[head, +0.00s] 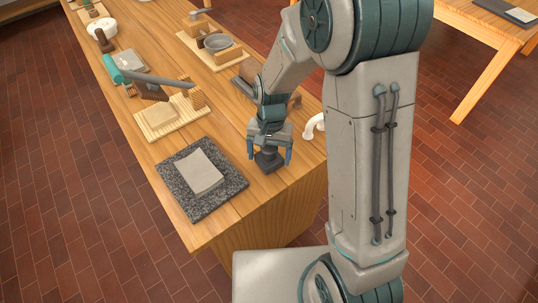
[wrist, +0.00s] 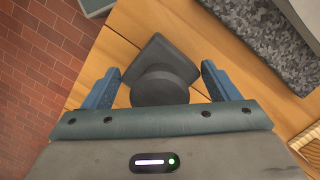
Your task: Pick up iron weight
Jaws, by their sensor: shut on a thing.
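The iron weight (head: 268,162) is a dark grey block with a squarish base and a round knob on top. It is near the front right end of the wooden table. My gripper (head: 270,152) is above it, pointing down, with its blue fingers on either side. In the wrist view the weight (wrist: 160,82) lies between the two fingers of my gripper (wrist: 162,82), which is shut on it. I cannot tell whether its base touches the tabletop.
A speckled granite slab (head: 176,191) with a grey sheet (head: 202,172) lies left of the weight. A white curved handle (head: 314,125) is close on the right. Wooden boards, a grey bowl (head: 218,43) and a teal roll (head: 113,69) stand farther back. Bare tabletop surrounds the weight.

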